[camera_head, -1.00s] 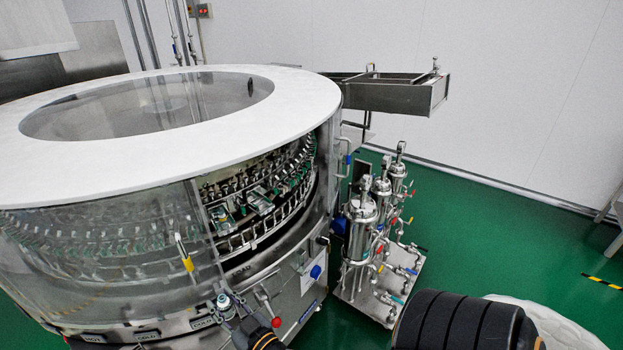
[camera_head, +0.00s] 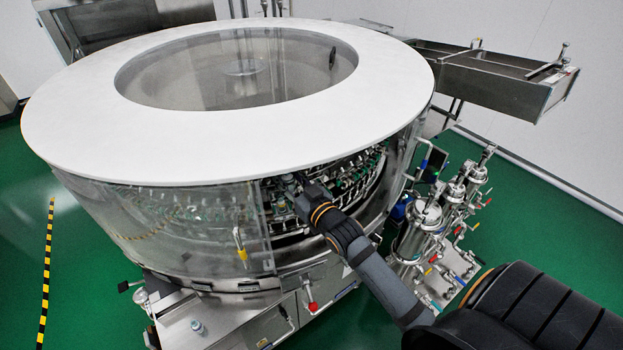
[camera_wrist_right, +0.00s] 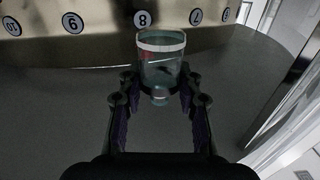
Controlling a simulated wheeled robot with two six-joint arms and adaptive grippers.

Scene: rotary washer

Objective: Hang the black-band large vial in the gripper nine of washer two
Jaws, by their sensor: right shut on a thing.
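In the right wrist view, a clear glass vial (camera_wrist_right: 161,62) with a pale band near its far end sits between the two fingertips of my right gripper (camera_wrist_right: 160,98), which is shut on it near the narrow neck. The band looks whitish here; I cannot make out a black one. Round number plates show beyond the vial on a curved metal wall, with plate nine (camera_wrist_right: 72,22) left of plate eight (camera_wrist_right: 142,18). In the head view, my right gripper (camera_head: 290,187) reaches into the side opening of the rotary washer (camera_head: 235,255). My left gripper is not in view.
A small bottle-like item (camera_head: 197,327) stands on the metal ledge (camera_head: 215,312) at the washer's front. The white top ring (camera_head: 70,110) overhangs the opening. Filter housings (camera_head: 425,225) stand to the right, and a metal chute (camera_head: 500,80) sticks out behind.

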